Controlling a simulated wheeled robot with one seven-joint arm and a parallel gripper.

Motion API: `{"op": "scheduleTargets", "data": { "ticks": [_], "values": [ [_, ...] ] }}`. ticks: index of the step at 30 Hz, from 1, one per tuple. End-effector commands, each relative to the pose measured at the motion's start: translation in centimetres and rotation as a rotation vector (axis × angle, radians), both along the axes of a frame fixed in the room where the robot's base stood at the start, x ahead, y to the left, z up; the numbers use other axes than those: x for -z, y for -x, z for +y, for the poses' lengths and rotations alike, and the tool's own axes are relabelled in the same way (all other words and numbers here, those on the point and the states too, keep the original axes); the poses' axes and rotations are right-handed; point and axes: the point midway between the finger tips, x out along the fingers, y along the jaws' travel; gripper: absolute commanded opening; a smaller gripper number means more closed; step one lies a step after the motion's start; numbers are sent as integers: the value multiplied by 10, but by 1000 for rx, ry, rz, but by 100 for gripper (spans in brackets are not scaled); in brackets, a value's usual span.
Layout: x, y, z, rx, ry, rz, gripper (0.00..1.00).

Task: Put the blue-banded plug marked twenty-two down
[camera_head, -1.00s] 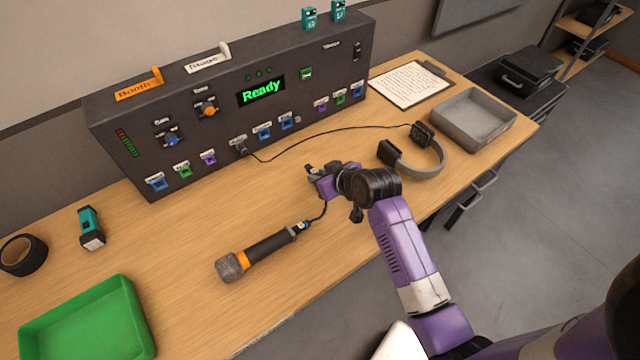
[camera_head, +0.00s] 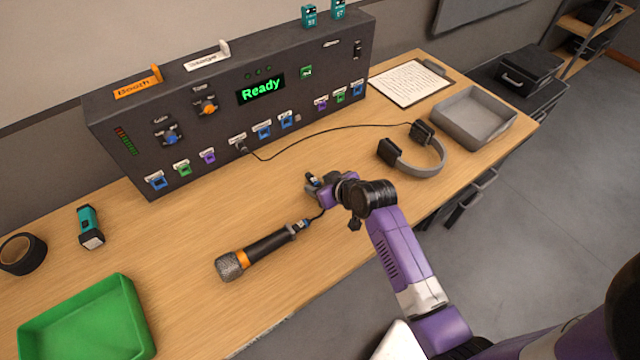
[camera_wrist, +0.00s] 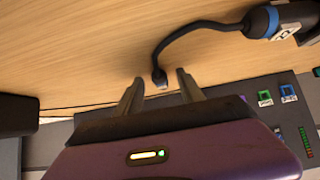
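A black cable (camera_wrist: 192,30) leaves the tail of the microphone (camera_head: 262,249), where a blue-banded piece with a pale label (camera_wrist: 271,22) sits. The cable's other end, a small dark plug end (camera_wrist: 159,77), shows between my fingertips in the wrist view, with a gap on each side. My gripper (camera_head: 313,186) is low over the table, right of the microphone's tail, with its fingers apart (camera_wrist: 160,82). In the head view the plug is mostly hidden among the fingers. I cannot read the number twenty-two or tell whether the plug touches the table.
Bare wood surrounds my gripper.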

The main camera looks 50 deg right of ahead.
Motion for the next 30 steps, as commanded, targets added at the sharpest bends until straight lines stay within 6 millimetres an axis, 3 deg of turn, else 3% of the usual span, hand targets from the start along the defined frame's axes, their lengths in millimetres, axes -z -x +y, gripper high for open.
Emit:
{"op": "scheduleTargets", "data": {
  "ticks": [8, 12, 16, 30],
  "values": [
    [-1, 0, 0, 0, 0, 0, 45],
    [-11, 0, 0, 0, 0, -1, 45],
    [-19, 14, 4, 0, 0, 0, 45],
    [-76, 76, 22, -1, 0, 0, 45]
  ]
}}
